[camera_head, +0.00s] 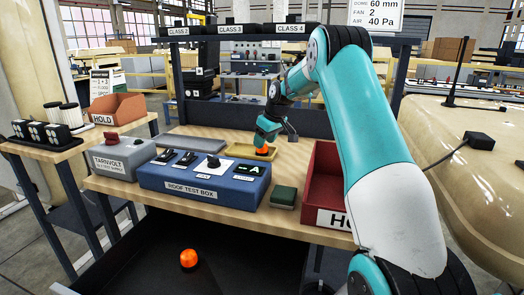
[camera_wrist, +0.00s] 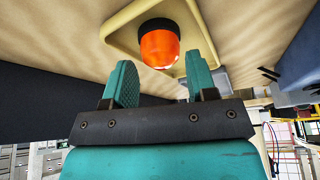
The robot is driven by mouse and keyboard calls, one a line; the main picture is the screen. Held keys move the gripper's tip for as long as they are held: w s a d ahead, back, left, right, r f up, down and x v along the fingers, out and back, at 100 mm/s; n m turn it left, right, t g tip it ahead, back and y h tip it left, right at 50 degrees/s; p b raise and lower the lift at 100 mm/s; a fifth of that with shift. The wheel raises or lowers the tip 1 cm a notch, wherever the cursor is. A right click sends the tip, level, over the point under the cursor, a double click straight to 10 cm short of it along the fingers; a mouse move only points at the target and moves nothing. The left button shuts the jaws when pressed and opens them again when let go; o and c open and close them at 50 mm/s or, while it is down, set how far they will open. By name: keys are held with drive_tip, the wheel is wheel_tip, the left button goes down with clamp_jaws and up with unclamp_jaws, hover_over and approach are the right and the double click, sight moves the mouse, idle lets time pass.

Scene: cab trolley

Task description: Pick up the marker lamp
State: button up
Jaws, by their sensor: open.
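An orange marker lamp (camera_wrist: 160,48) with a black base stands in a shallow yellow tray (camera_wrist: 117,35) on the bench. In the head view, this lamp (camera_head: 265,151) shows partly behind my gripper (camera_head: 266,140). In the wrist view, my gripper (camera_wrist: 160,64) is open, with one finger to each side below the lamp's dome. The lamp lies just past the fingertips, and no contact shows. A second orange lamp (camera_head: 188,258) lies in the dark area below the bench front.
The blue roof test box (camera_head: 200,187) stands in front of the tray. A grey tray (camera_head: 190,143) lies left of the yellow one. The grey Tarnvolt box (camera_head: 122,158) is at the left.

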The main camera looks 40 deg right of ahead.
drive_tip(key=x, duration=0.3)
drive_tip(key=c, duration=0.5)
drive_tip(key=shift+c, duration=0.2)
